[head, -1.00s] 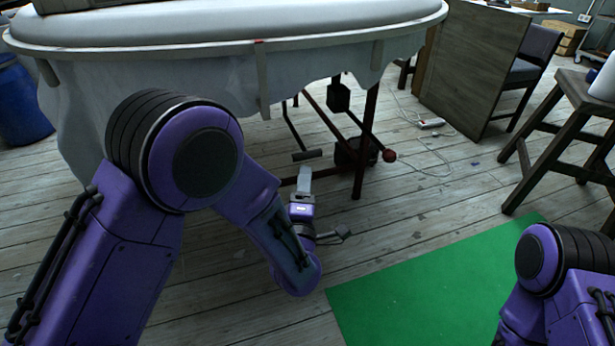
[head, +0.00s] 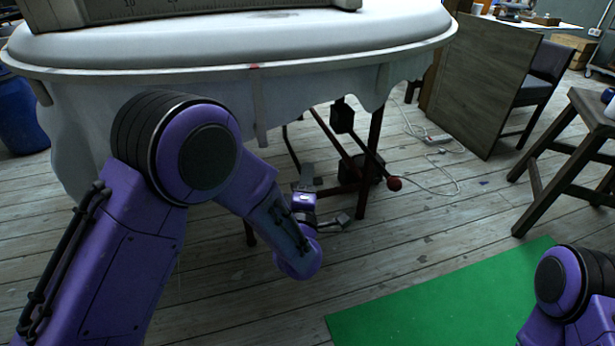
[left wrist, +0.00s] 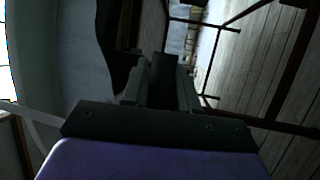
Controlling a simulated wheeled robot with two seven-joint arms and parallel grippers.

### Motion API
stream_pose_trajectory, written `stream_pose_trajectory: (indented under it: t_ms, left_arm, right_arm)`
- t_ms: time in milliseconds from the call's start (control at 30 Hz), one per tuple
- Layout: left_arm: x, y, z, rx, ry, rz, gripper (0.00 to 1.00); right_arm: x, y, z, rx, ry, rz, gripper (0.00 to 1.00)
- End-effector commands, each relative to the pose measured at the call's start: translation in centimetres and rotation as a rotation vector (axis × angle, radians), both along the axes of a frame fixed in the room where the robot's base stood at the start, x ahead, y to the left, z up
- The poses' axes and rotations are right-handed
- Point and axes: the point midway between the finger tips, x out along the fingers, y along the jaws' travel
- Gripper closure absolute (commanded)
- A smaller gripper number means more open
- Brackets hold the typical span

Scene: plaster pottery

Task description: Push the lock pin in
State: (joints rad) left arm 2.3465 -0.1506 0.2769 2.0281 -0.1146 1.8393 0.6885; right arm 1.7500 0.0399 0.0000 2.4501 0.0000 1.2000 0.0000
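My left gripper (head: 306,178) is under the white-draped round table (head: 150,62), near the dark stand below it. In the left wrist view my left gripper (left wrist: 162,88) points at the dark space under the table. A dark, block-like part (left wrist: 164,70) shows between or just beyond its fingers. I cannot tell if the fingers touch or grip it. A dark rod with a red ball knob (head: 394,183) sticks out to the right of the gripper. I cannot make out which part is the lock pin. My right gripper is out of view.
The stand has dark red legs (head: 374,140) and hanging dark blocks (head: 342,118). A white cable (head: 440,160) lies on the plank floor. A green mat (head: 440,300) lies at lower right. A wooden stool (head: 575,150) stands at the right.

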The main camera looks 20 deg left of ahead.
Motion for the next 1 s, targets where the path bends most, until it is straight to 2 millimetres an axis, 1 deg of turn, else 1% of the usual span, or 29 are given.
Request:
stream_pose_trajectory:
  t_ms: [167, 233, 267, 433, 500, 767, 800, 867, 1000]
  left_arm:
    - [0.0, 0.0, 0.0, 0.001, 0.001, -0.001, 1.00]
    - [0.0, 0.0, 0.4, 0.001, 0.001, -0.001, 1.00]
    - [0.0, 0.0, 0.8, 0.001, 0.001, -0.001, 1.00]
    - [0.0, 0.0, 4.0, 0.002, -0.003, -0.001, 1.00]
    - [0.1, 0.0, 4.8, 0.002, -0.003, -0.001, 1.00]
    - [0.1, 0.0, 4.7, 0.001, -0.008, 0.000, 1.00]
    - [0.1, 0.0, 4.7, 0.001, -0.008, 0.000, 0.69]
    - [0.1, 0.0, 4.7, 0.001, -0.007, 0.000, 0.50]
    - [0.1, 0.0, 4.6, 0.002, -0.004, 0.001, 0.50]
  right_arm:
    - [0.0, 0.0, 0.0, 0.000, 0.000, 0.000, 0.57]
    - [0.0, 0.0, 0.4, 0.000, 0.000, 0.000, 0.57]
    - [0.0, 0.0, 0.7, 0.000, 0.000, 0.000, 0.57]
    - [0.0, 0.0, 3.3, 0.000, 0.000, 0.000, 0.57]
    - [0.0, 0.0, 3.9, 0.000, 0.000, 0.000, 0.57]
    - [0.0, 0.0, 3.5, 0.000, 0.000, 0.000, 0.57]
    - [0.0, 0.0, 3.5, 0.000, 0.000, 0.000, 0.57]
    - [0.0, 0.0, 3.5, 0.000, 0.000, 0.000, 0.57]
    - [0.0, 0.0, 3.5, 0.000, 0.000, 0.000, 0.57]
